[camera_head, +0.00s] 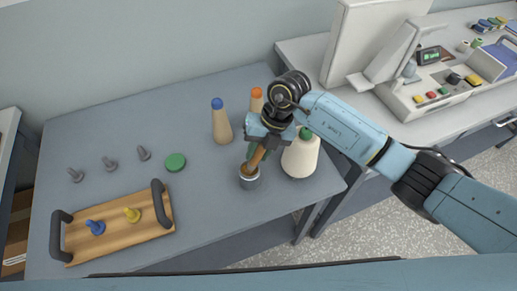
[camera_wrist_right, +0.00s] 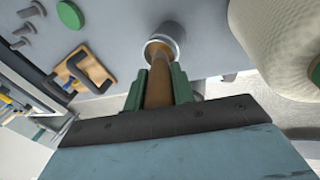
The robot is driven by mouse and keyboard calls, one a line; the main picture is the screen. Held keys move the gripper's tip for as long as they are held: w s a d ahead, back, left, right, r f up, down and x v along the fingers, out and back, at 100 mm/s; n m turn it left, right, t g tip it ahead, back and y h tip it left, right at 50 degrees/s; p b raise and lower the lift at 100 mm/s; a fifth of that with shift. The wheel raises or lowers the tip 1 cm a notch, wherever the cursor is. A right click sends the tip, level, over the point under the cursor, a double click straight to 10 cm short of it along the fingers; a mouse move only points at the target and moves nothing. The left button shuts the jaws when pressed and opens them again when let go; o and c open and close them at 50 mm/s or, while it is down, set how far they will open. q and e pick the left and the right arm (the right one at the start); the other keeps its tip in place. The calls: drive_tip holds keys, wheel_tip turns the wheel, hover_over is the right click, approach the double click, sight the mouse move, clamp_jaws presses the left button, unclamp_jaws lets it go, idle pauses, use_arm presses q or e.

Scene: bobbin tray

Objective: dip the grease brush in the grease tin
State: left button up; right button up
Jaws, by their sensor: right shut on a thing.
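My right gripper (camera_head: 264,141) is shut on the brown handle of the grease brush (camera_head: 256,158). The brush is tilted, and its lower end meets the mouth of the small grey grease tin (camera_head: 249,181) on the table. In the right wrist view the brush (camera_wrist_right: 158,90) runs between the green fingers (camera_wrist_right: 158,88) to the tin (camera_wrist_right: 166,32). The brush's lower end is hidden by the tin rim, so I cannot tell how deep it sits. My left gripper is not in view.
A large cream cone with green tip (camera_head: 301,157) stands close right of the tin. Blue-tipped (camera_head: 221,124) and orange-tipped (camera_head: 256,100) cones stand behind. A green lid (camera_head: 175,162), several grey pegs (camera_head: 109,163) and a wooden tray (camera_head: 140,233) with handles lie left. The table's front edge is near.

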drive_tip(key=shift+r+p, duration=2.75)
drive_tip(key=shift+r, duration=0.75)
drive_tip(key=shift+f, duration=0.1)
